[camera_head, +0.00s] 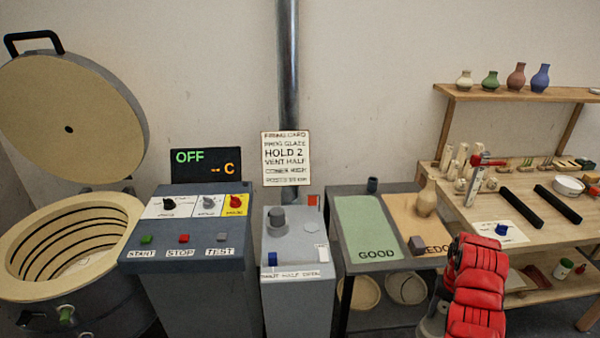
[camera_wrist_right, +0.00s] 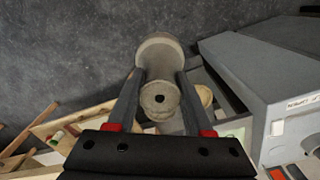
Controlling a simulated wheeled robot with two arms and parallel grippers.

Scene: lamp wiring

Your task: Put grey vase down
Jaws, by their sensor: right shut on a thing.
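The grey vase (camera_wrist_right: 160,50) is held between the two fingers of my right gripper (camera_wrist_right: 160,102) in the right wrist view, with dark floor behind it. In the head view its grey rounded side (camera_head: 432,322) shows low, just left of my red right arm, in front of the grey table. My right gripper is mostly hidden there by the arm. The table carries a green GOOD mat (camera_head: 368,225) and an orange REDO mat (camera_head: 402,212). My left gripper is not in view.
A beige vase (camera_head: 427,201) and a dark block (camera_head: 417,245) are on the orange mat. A small dark cup (camera_head: 372,185) stands at the table's back. The green mat looks clear. A grey vent box (camera_head: 297,255) stands left, a cluttered wooden bench (camera_head: 475,215) right.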

